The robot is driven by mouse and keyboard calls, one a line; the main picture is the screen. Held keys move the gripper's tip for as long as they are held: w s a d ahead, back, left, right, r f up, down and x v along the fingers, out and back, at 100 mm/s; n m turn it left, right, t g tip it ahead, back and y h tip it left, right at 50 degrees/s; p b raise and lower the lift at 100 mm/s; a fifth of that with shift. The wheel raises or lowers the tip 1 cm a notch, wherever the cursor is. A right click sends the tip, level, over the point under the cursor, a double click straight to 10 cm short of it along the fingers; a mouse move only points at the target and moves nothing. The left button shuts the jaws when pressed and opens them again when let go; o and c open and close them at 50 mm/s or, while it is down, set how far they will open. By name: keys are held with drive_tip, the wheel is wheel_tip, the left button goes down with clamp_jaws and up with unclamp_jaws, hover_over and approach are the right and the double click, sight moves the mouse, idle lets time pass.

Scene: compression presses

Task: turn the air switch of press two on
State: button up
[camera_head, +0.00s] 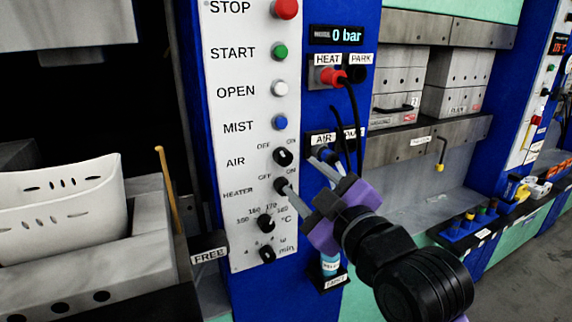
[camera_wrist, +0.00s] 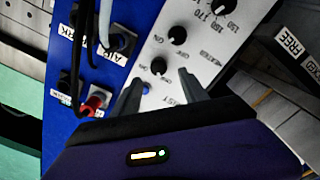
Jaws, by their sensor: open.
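The air switch (camera_head: 283,156) is a small black knob beside the AIR label on the white panel (camera_head: 222,158), with OFF and ON printed above it. The heater knob (camera_head: 281,186) is just below it. My gripper (camera_head: 307,170) is open in front of the panel's right edge. In the wrist view, with the panel upside down, the air switch (camera_wrist: 158,66) lies between and just beyond the fingertips of my gripper (camera_wrist: 160,79). I see no contact. The switch's pointer direction is too small to tell.
Above are the red stop button (camera_head: 285,9), green start button (camera_head: 280,51) and blue mist button (camera_head: 280,122). The display (camera_head: 337,35) reads 0 bar. Black hoses (camera_head: 352,105) hang from the red HEAT connector (camera_head: 331,76) close to my gripper. A FREE tag (camera_head: 208,254) juts out lower left.

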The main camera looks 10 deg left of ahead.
sight(285, 159)
drive_tip(key=x, duration=0.2)
drive_tip(key=p+x, duration=0.1)
drive_tip(key=x, duration=0.2)
drive_tip(key=r+x, duration=0.1)
drive_tip(key=x, duration=0.2)
drive_tip(key=shift+a+p, duration=0.15)
drive_tip(key=shift+p, duration=0.15)
drive_tip(key=shift+f, duration=0.1)
drive_tip(key=shift+c, duration=0.2)
clamp_jaws()
